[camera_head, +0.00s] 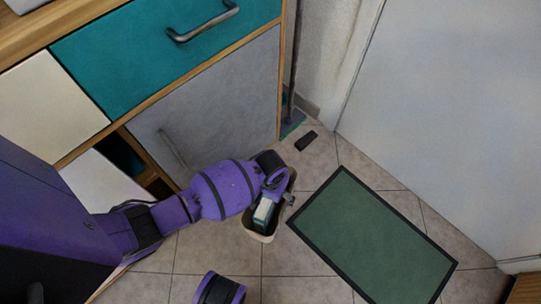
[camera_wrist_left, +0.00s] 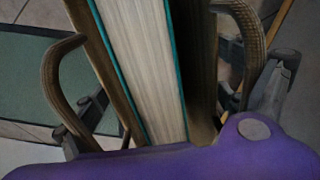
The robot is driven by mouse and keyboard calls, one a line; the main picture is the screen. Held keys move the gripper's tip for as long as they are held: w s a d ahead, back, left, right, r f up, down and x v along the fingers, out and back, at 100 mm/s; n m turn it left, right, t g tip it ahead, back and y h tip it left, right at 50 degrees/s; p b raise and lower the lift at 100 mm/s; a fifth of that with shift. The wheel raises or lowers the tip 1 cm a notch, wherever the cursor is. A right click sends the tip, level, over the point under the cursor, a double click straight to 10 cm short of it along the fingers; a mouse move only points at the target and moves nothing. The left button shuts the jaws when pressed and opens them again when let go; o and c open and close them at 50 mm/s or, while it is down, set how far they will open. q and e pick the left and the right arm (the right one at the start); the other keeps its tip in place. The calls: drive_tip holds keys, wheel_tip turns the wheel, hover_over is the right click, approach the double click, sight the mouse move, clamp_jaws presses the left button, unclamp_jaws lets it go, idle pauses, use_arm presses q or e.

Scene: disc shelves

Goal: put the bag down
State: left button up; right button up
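The bag (camera_head: 260,237) is a small beige-brown open-topped bag near the floor, left of the green mat. A book with pale pages and teal covers (camera_head: 263,213) stands in it. In the left wrist view the book (camera_wrist_left: 147,70) fills the middle, between brown bag walls (camera_wrist_left: 204,70), with curved brown handles (camera_wrist_left: 55,85) to either side. My left gripper (camera_head: 277,190) is over the bag's top. In the wrist view its dark fingers (camera_wrist_left: 180,100) are wide apart, on either side of the book, close to the handles. Whether the bag touches the floor is unclear. My right gripper is not seen.
A cabinet with teal, grey and white fronts (camera_head: 165,45) stands at the left. A green mat with a black border (camera_head: 372,238) lies right of the bag. A small black object (camera_head: 306,140) lies on the tiles near a mop (camera_head: 292,124). A pale door (camera_head: 440,110) is at the right.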

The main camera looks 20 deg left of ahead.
use_arm(q)
drive_tip(key=shift+r, duration=0.1)
idle(0.3)
wheel_tip(320, 180, up, 12)
drive_tip(key=p, duration=0.5)
drive_tip(key=shift+r+p, duration=0.1)
drive_tip(key=shift+p, duration=0.3)
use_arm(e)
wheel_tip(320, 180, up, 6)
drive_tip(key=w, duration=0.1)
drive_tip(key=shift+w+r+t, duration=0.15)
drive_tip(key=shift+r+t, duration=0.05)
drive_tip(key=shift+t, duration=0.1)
